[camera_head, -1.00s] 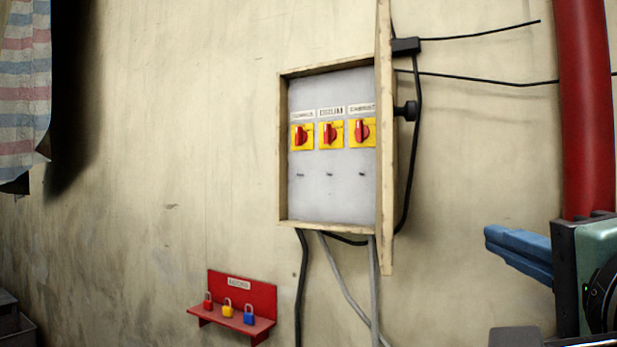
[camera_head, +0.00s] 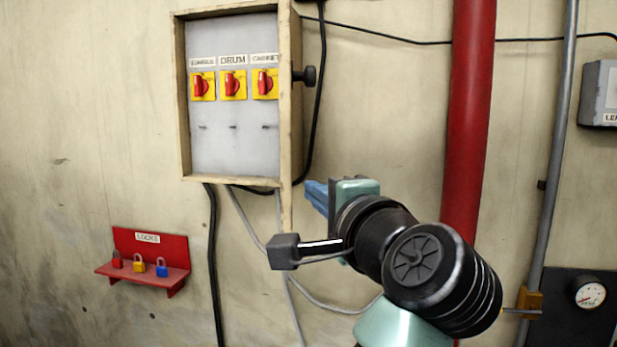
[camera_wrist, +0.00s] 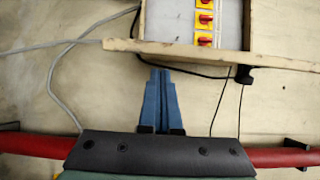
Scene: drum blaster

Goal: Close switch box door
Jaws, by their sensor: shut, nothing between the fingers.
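The wooden switch box (camera_head: 180,95) hangs on the wall with its grey panel and three red-and-yellow switches exposed. Its door (camera_head: 286,120) stands open at the right side, seen nearly edge-on, with a black knob (camera_head: 306,75) on its outer face. My gripper (camera_head: 310,192), with blue fingers, is shut and empty at the right of the door's lower part, on the knob side. In the wrist view, the shut fingers of my gripper (camera_wrist: 160,74) point at the door (camera_wrist: 190,52), close to its outer face. The knob (camera_wrist: 243,74) is right of them. Contact cannot be told.
Cables (camera_head: 213,260) hang below the box, and a black cable runs behind the door. A red pipe (camera_head: 470,110) stands to the right. A red lock shelf (camera_head: 150,255) with padlocks is at lower left. A gauge (camera_head: 590,295) is at lower right.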

